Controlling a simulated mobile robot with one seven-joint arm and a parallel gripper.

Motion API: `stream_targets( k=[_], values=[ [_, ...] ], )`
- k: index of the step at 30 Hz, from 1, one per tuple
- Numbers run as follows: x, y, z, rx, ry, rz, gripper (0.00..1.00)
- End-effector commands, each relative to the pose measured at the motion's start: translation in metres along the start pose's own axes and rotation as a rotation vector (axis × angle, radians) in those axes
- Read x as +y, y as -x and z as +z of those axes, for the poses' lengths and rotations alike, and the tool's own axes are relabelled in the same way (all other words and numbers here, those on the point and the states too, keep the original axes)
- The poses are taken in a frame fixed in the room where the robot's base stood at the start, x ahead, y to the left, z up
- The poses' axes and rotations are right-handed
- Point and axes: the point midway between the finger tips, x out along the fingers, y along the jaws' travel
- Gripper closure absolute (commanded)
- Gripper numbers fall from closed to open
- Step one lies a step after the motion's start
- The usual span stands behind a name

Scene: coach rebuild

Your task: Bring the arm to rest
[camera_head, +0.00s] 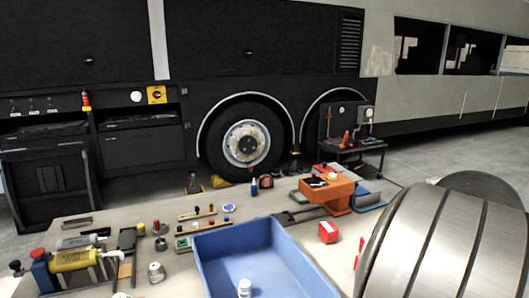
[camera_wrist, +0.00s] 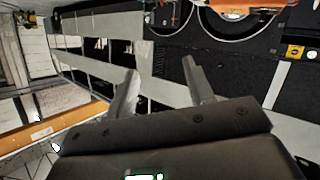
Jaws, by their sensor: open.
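My gripper (camera_wrist: 160,66) shows in the wrist view with its two pale fingers spread apart. It is open, and nothing shows between the fingers. The wrist view is turned over, with the side of the coach (camera_wrist: 235,80) and its windows beyond the fingers. The fingers look clear of any surface. My gripper is not seen in the head view.
A workbench (camera_head: 80,214) spreads across the front with a blue bin (camera_head: 222,255), a yellow cylinder (camera_head: 75,260), an orange device (camera_head: 330,194), a red box (camera_head: 328,232) and several small parts. Behind stand the coach wheel (camera_head: 246,145) and a dark cart (camera_head: 352,150).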

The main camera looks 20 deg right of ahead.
Motion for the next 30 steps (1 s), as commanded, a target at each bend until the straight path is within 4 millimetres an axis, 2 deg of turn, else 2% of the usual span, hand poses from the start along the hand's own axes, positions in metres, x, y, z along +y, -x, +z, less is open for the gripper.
stream_targets(
  k=[1,3,9,13,17,19,20,23,24,27,30],
  values=[
    [-0.011,0.004,-0.012,0.001,-0.011,0.024,0.52],
    [-0.021,0.011,-0.022,-0.01,-0.039,0.069,0.52],
    [-0.05,0.037,-0.038,-0.057,-0.144,0.17,0.52],
    [-0.071,0.059,-0.037,-0.109,-0.227,0.211,0.52],
    [-0.095,0.082,-0.029,-0.181,-0.314,0.23,0.52],
    [-0.114,0.096,-0.022,-0.227,-0.347,0.218,0.52],
    [-0.125,0.103,-0.019,-0.25,-0.354,0.205,0.52],
    [-0.178,0.13,-0.007,-0.336,-0.33,0.11,0.52],
    [-0.204,0.144,-0.001,-0.374,-0.302,0.052,0.52],
    [-0.265,0.182,0.017,-0.459,-0.211,-0.108,0.52],
    [-0.317,0.224,0.037,-0.53,-0.107,-0.277,0.52]
  ],
)
